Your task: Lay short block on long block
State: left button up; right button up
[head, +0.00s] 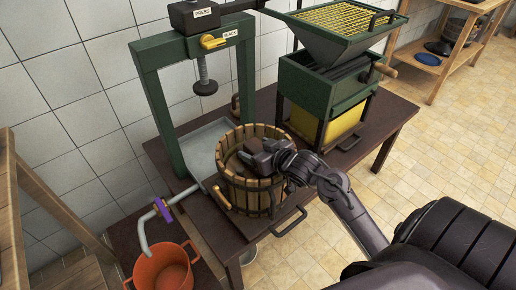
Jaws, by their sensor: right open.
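My right gripper (256,156) reaches in from the right, over the top of the slatted wooden basket (236,194), with its fingers inside the rim. It is open. A brown wooden surface (232,166) shows inside the basket, beside and partly under the gripper. I cannot tell from this view which part of it is the long block or the short block, because the gripper covers much of the inside. My left gripper is not in view.
The green press frame (152,100) with its screw (205,83) stands behind the basket. A green crusher with a hopper (333,38) stands to the right on the dark table (385,122). An orange bucket (165,270) sits below a spout at the lower left.

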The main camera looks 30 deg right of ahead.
jog(key=shift+a+f, duration=0.15)
jog(key=shift+a, duration=0.05)
pick_arm(q)
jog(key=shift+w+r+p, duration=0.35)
jog(key=shift+p, duration=0.1)
pick_arm(e)
jog(key=v, duration=0.8)
jog(key=shift+d, duration=0.1)
